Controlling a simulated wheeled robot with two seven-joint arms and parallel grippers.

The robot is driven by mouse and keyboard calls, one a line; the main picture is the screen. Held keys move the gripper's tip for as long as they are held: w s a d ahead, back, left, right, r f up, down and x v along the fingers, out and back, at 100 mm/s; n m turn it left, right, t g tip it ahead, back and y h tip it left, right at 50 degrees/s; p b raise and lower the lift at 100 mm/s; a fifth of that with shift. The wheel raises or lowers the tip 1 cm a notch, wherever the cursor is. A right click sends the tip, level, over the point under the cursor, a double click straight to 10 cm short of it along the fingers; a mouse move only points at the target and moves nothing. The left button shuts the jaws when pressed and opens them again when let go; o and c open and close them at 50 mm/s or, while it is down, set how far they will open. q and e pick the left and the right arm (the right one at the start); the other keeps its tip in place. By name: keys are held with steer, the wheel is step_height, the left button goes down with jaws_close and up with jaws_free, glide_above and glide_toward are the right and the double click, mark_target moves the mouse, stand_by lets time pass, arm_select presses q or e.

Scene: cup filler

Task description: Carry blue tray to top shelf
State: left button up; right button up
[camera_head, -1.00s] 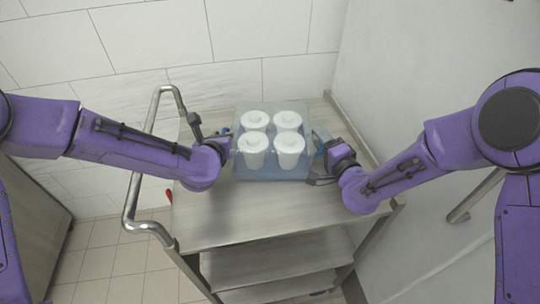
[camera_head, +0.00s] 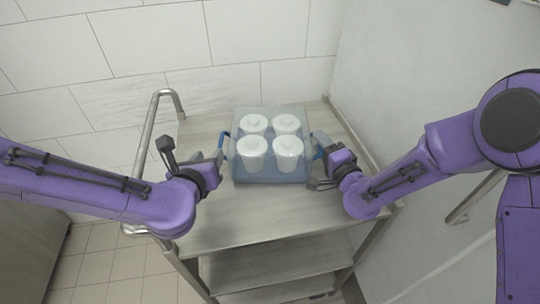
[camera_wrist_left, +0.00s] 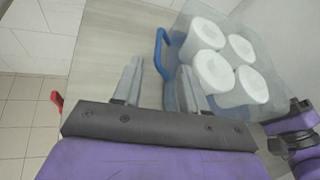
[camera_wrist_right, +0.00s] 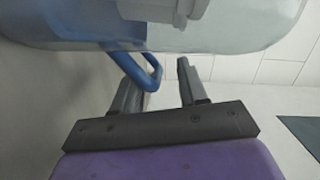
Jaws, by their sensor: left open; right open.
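The blue tray (camera_head: 270,179) is a translucent bin with a blue handle on each side, resting on the cart's top shelf. It holds several white lidded cups (camera_head: 287,148). My left gripper (camera_head: 217,157) is open and empty, left of the tray. In the left wrist view, the left handle (camera_wrist_left: 160,48) lies just beyond the open fingers (camera_wrist_left: 160,82). My right gripper (camera_head: 322,172) is open at the tray's right side, close to the right handle (camera_head: 318,143). In the right wrist view, the handle loop (camera_wrist_right: 140,68) reaches toward the fingers (camera_wrist_right: 157,80); I cannot tell whether it touches them.
The metal cart (camera_head: 230,225) has lower shelves (camera_head: 270,268) below its top and a push bar (camera_head: 148,135) at the left. White walls stand behind and to the right, with a rail (camera_head: 472,208). The front of the top shelf is clear.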

steer(key=v, duration=1.1)
steer(key=shift+a, duration=0.1)
steer(key=shift+s, duration=0.25)
